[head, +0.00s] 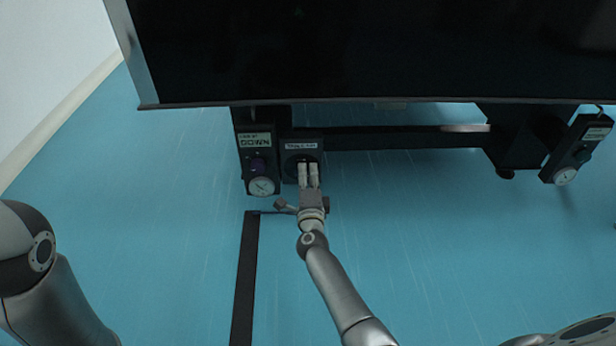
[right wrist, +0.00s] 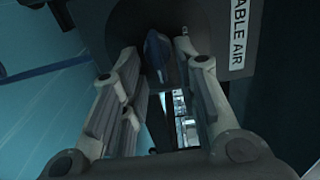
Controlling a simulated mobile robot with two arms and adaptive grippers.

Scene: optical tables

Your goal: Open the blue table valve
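The blue valve handle (right wrist: 157,56) shows in the right wrist view, on a dark round fitting beside a white label reading "ABLE AIR" (right wrist: 238,32). My right gripper (right wrist: 155,64) is open, its two fingers on either side of the handle. The right finger looks close to the handle; I cannot tell whether it touches. In the head view my right gripper (head: 309,168) reaches the black valve panel (head: 289,137) under the table edge, and its fingers hide the handle. My left gripper is out of view; only part of the left arm shows.
The dark table top (head: 370,50) overhangs the panel. Another gauge unit (head: 577,148) hangs at far right. A black strip (head: 245,280) lies on the open blue floor.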

